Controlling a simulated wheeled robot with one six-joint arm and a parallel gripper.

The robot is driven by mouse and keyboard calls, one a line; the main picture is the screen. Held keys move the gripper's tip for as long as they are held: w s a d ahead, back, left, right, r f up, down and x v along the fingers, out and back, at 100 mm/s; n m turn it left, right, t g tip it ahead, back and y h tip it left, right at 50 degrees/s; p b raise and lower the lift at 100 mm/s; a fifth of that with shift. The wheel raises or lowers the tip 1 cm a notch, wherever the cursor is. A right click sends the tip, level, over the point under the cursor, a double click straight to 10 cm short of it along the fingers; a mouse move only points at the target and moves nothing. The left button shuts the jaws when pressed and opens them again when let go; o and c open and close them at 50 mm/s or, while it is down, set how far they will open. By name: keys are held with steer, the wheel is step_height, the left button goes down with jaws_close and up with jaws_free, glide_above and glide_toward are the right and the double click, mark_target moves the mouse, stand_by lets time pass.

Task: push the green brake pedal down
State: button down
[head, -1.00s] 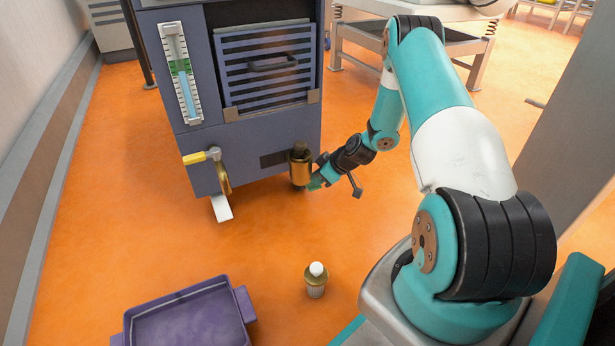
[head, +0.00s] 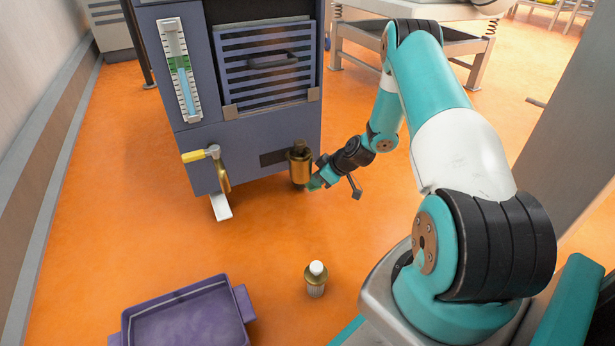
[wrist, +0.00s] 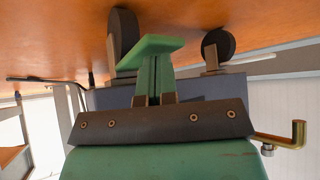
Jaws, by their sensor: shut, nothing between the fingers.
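The green brake pedal (wrist: 150,46) appears as a flat green slab beside a dark caster wheel in the wrist view, where the floor is at the top. My gripper (wrist: 157,64) is shut and empty, its green fingers together. The fingertips appear to meet the slab's near edge; I cannot tell whether they touch it. In the head view my gripper (head: 316,183) is low beside the lower right front corner of the blue-grey cabinet (head: 238,150). I cannot make out the pedal clearly there.
A brass cylinder (head: 300,168) is close to my gripper on the cabinet's front. A yellow-handled valve (head: 205,155) is to its left. A white-capped bottle (head: 316,282) and a purple tray (head: 185,315) are on the floor nearer me. The orange floor between is clear.

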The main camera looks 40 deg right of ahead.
steer(key=shift+w+f+b, duration=0.15)
steer(key=shift+f+b, duration=0.4)
steer(key=shift+f, duration=0.3)
steer(key=shift+w+f+b, duration=0.1)
steer(key=shift+f+b, duration=0.45)
steer(key=shift+f, duration=0.3)
steer(key=w+r+p+v, duration=0.1)
steer(key=p+v, duration=0.6)
steer(key=v, duration=0.1)
steer(key=shift+a+r, duration=0.25)
steer(key=shift+r, duration=0.1)
